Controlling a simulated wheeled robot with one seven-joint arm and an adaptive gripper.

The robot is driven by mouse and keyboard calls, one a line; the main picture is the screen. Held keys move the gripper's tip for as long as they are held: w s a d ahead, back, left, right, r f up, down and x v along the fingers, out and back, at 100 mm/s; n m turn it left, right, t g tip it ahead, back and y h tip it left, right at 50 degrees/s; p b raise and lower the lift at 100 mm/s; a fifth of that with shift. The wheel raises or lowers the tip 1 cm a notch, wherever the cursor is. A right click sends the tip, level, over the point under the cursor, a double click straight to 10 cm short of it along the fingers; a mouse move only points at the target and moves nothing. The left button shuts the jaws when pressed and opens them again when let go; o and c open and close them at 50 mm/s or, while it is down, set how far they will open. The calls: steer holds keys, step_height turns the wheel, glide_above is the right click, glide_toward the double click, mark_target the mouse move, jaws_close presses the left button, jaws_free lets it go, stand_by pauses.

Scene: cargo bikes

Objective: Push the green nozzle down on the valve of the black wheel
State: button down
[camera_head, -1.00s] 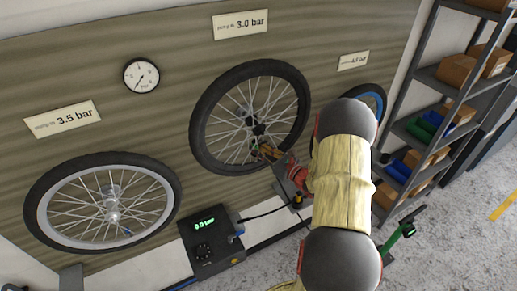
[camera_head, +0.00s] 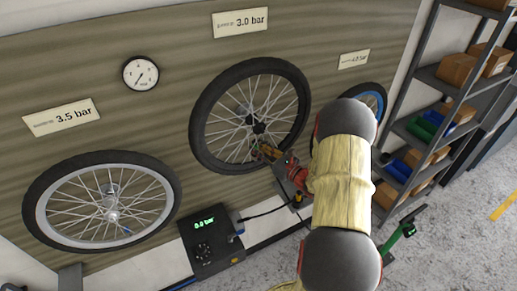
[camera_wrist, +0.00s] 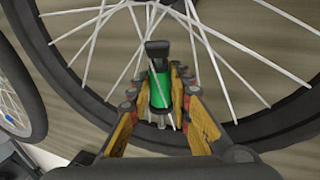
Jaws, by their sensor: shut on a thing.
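The black wheel (camera_head: 198,140), with a black rim and thin spokes, is mounted on the wooden panel in the middle of the head view; its tyre also shows in the wrist view (camera_wrist: 262,128). My gripper (camera_head: 262,152) reaches in front of its lower spokes. In the wrist view, its two yellow-and-grey fingers are shut on the green nozzle (camera_wrist: 161,88), which has a black end. The nozzle sits among the spokes close to the rim. A thin stem, perhaps the valve (camera_wrist: 161,121), shows at the nozzle's rim-side end. I cannot tell how far the nozzle is seated on it.
A silver-rimmed wheel (camera_head: 42,215) is at left and a blue-rimmed wheel (camera_head: 377,100) at right, partly behind my arm. A black pump box (camera_head: 210,258) reading 0.0 bar stands below. A shelf rack (camera_head: 440,85) stands at right. Spokes surround my gripper closely.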

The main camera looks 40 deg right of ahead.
steer(key=c, duration=1.6)
jaws_free()
steer(key=shift+o, duration=0.7)
steer(key=s, duration=1)
steer(key=shift+d, duration=0.3)
